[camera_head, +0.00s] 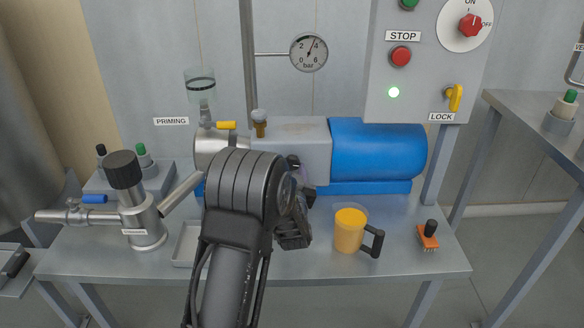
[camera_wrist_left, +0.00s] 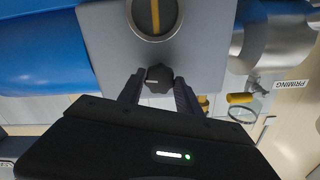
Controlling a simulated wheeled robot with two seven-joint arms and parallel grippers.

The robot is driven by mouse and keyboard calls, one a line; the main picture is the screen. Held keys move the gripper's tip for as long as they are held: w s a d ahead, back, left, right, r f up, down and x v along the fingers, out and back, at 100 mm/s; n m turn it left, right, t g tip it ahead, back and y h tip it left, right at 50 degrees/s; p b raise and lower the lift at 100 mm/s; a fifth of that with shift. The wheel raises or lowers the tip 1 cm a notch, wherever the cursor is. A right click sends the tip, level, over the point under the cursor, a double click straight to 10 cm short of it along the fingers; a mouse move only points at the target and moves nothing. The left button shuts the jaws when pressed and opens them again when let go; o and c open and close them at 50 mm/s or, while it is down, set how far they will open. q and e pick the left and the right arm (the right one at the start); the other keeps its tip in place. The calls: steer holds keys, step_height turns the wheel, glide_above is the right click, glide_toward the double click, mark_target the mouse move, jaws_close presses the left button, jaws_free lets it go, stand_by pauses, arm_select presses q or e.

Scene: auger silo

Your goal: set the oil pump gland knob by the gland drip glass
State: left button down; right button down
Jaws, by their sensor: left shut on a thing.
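A black knob (camera_wrist_left: 158,78) sits on the grey pump housing (camera_wrist_left: 205,50) in the left wrist view, with a pale mark on its face. My left gripper (camera_wrist_left: 159,88) is shut on it, one finger on each side. A round glass (camera_wrist_left: 155,14) with an amber vertical streak in it is beside the knob, at the top edge of that view. In the head view the grey pump body (camera_head: 290,135) is joined to a blue motor (camera_head: 377,150). My left gripper (camera_head: 299,178) is at the pump's front, and my arm hides the knob and glass there. My right gripper is not in view.
A yellow jug (camera_head: 349,231) and an orange brush-like thing (camera_head: 428,237) stand on the bench to the right. A shallow tray (camera_head: 186,244) and a metal strainer pot (camera_head: 143,225) are to the left. A control panel (camera_head: 425,60) is above the motor.

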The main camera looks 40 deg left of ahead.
arm_select(q)
steer(key=m+p, duration=0.2)
steer(key=m, duration=0.3)
steer(key=shift+m, duration=0.3)
stand_by(0.4)
steer(key=c, duration=0.8)
jaws_free()
steer(key=v, duration=0.7)
steer(key=shift+s+d+p, duration=0.3)
steer(key=shift+p, duration=0.05)
